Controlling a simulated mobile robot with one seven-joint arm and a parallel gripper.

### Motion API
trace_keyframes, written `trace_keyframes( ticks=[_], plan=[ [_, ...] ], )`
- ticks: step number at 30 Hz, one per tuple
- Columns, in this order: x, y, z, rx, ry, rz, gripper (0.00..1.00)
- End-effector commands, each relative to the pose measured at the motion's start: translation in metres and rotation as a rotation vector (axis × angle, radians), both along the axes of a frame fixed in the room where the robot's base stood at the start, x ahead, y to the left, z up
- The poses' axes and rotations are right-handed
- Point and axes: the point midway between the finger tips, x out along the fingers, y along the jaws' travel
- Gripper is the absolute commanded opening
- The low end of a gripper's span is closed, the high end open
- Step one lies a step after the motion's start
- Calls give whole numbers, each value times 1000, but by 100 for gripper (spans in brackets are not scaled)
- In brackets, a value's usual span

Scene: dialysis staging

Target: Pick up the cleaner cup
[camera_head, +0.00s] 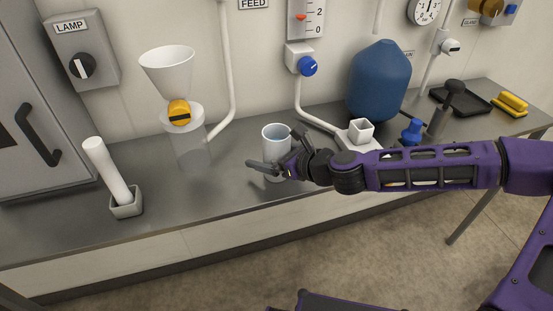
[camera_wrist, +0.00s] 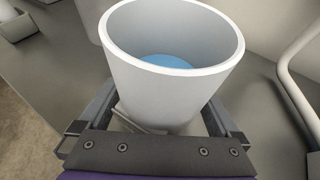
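A pale cup (camera_head: 276,137) with some blue inside stands on the grey counter in the middle of the head view. I take it to be the cleaner cup. In the wrist view the cup (camera_wrist: 170,85) fills the upper middle, upright, with blue at its bottom. My gripper (camera_head: 280,152) is at the cup with its fingers spread, one in front of it and one towards its right. In the wrist view my gripper (camera_wrist: 158,112) has one finger on either side of the cup; the fingertips are partly hidden behind it, so contact is unclear.
On the counter (camera_head: 235,182), a white cylinder in a square holder (camera_head: 124,205) stands left. A white square cup on a base (camera_head: 361,132), a blue tank (camera_head: 379,82) and a black tray (camera_head: 460,101) lie right.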

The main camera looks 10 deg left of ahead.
Motion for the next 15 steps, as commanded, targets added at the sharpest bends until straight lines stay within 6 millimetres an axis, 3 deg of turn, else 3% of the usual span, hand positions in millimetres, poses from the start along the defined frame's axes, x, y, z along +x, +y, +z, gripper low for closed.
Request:
trace_keyframes(
  ticks=[2,15],
  plan=[
    [0,0,0,0,0,0,82],
    [0,0,0,0,0,1,3]
  ],
)
